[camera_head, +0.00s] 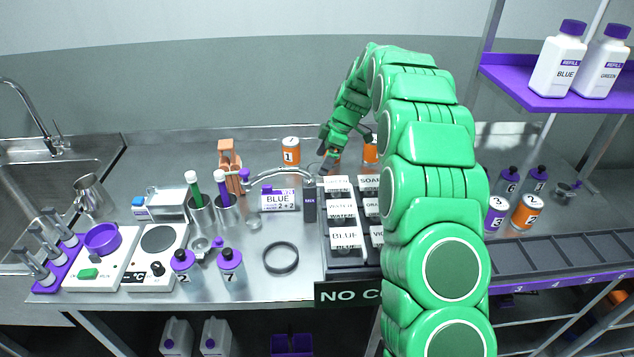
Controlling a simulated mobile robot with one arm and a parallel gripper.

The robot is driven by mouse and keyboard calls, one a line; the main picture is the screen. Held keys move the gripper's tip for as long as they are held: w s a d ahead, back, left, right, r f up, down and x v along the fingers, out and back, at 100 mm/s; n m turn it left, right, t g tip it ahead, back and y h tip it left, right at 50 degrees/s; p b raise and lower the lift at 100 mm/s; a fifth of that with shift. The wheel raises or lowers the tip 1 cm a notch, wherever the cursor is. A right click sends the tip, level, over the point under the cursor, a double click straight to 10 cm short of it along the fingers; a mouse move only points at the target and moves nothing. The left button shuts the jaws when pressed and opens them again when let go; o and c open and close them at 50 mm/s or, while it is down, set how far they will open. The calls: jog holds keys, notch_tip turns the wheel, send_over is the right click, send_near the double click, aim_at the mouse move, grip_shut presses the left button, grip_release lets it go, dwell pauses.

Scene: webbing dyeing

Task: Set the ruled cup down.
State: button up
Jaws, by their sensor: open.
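My gripper (326,168) is small and dark at the end of my green arm. It is over the back of the bench, just behind the dark rack, with its jaws open. An orange-labelled item behind the gripper is partly hidden by it. A small clear cup (254,222) stands upright on the bench below the curved metal spout (277,174), left of and apart from my gripper. It may be the ruled cup, but its markings are too small to tell. No cup is visible between my jaws.
The dark rack (345,262) holds labelled packets, partly hidden by my arm. A black ring (281,257), purple-capped bottles (231,268) and metal holders (201,213) stand to the left. Bare bench lies around the ring.

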jog(key=shift+s+x, duration=0.15)
jog(key=shift+x, duration=1.2)
jog(key=shift+s+x, duration=0.1)
jog(key=shift+x, duration=1.25)
jog(key=c, duration=1.2)
